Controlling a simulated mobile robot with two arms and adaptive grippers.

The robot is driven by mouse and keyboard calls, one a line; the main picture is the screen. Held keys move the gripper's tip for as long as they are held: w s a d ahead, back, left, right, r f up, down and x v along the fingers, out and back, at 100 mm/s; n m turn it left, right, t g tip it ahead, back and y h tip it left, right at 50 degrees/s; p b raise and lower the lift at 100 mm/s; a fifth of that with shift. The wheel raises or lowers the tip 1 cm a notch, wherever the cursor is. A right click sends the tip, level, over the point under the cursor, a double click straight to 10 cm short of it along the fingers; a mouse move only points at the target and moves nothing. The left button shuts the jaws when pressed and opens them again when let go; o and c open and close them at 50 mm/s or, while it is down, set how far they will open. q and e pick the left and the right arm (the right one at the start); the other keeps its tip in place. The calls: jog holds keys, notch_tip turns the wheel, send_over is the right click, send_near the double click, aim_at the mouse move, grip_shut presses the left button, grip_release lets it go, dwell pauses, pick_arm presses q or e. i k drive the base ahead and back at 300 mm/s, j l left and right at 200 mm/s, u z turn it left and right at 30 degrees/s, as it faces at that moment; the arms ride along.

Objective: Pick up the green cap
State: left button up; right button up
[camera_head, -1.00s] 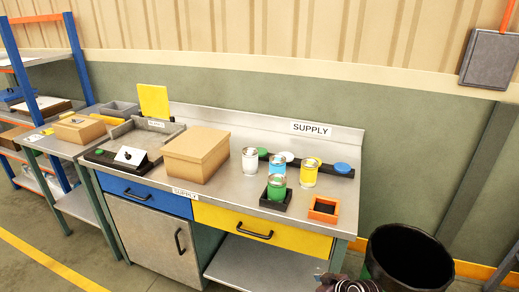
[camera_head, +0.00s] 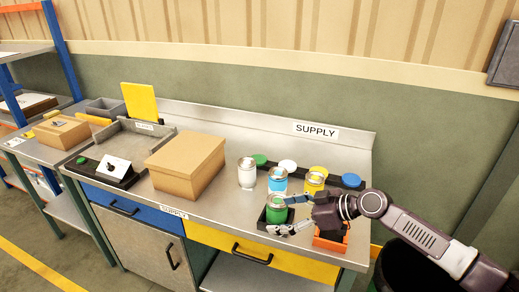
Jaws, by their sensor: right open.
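The green cap (camera_head: 259,160) lies at the left end of the dark cap rack at the back of the steel bench, behind the cans. A green-banded can (camera_head: 275,214) stands upright in a small black tray near the front. My right gripper (camera_head: 285,214) is open, its fingers spread at the right side of this can. I cannot tell whether they touch it. The gripper is in front of and to the right of the green cap. My left gripper is not in view.
White (camera_head: 246,174), blue (camera_head: 277,182) and yellow (camera_head: 314,184) cans stand between the gripper and the rack. White (camera_head: 288,165), yellow (camera_head: 319,170) and blue (camera_head: 351,180) caps share the rack. A cardboard box (camera_head: 187,163) stands left. My arm partly covers an orange tray (camera_head: 331,243).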

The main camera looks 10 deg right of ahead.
aim_at(261, 160)
jog(key=i+l, duration=0.2)
jog(key=i, duration=0.25)
jog(key=i+l, duration=0.2)
jog(key=i, duration=0.2)
jog(key=i+l, duration=0.2)
jog(key=i, duration=0.25)
